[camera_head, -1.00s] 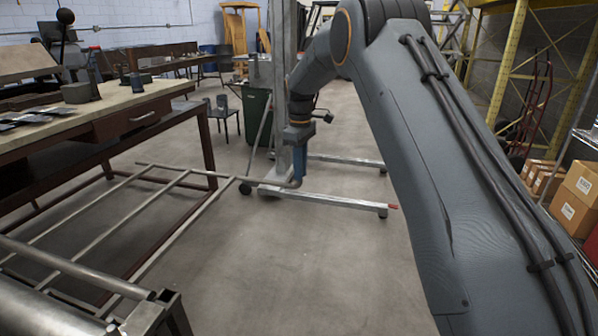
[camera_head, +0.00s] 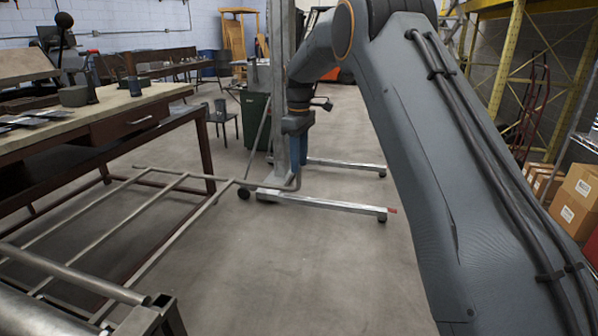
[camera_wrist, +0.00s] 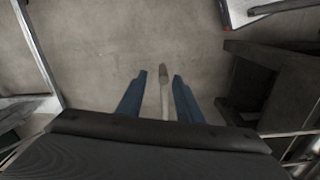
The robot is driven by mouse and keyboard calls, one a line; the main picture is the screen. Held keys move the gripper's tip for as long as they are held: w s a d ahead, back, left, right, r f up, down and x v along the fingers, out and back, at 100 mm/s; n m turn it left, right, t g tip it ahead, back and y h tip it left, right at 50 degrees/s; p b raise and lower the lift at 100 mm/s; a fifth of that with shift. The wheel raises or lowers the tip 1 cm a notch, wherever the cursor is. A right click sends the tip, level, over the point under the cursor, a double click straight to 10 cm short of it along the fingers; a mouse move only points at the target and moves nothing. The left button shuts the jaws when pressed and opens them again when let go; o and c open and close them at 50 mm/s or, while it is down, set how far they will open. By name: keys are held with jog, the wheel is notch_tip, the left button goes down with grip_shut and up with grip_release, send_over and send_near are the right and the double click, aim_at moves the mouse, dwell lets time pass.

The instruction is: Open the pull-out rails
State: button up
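The pull-out rails (camera_head: 113,226) are a grey metal ladder-like frame at the left. They extend from the machine corner (camera_head: 150,316) at the lower left toward the stand in the middle. A bar continues from their far end to an upturned rod end (camera_head: 292,185). My gripper (camera_head: 298,172) is at that rod end, partly hidden by my arm. In the wrist view, the two blue fingers (camera_wrist: 160,88) stand apart on either side of the light rod (camera_wrist: 164,92). Gaps show on both sides of the rod, so the gripper looks open around it.
A wheeled metal stand (camera_head: 335,203) stands just beyond the rod end. A workbench (camera_head: 95,110) stands along the left. Cardboard boxes (camera_head: 577,202) are at the right edge. The floor (camera_head: 290,265) between rails and arm is clear.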

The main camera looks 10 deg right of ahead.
jog(key=shift+r+b, duration=0.35)
jog(key=shift+r, duration=1.65)
jog(key=s+d+f+m, duration=0.3)
jog(key=s+f, duration=0.1)
jog(key=s, duration=0.9)
jog(key=s+d+f+m, duration=0.3)
jog(key=s+f+m, duration=0.1)
jog(key=s, duration=1)
jog(key=s+d+f+m, duration=0.2)
jog(key=s+f+m, duration=0.2)
jog(key=s, duration=1)
jog(key=shift+s+d+f, duration=0.2)
jog(key=shift+d+f, duration=0.05)
jog(key=shift+d, duration=0.15)
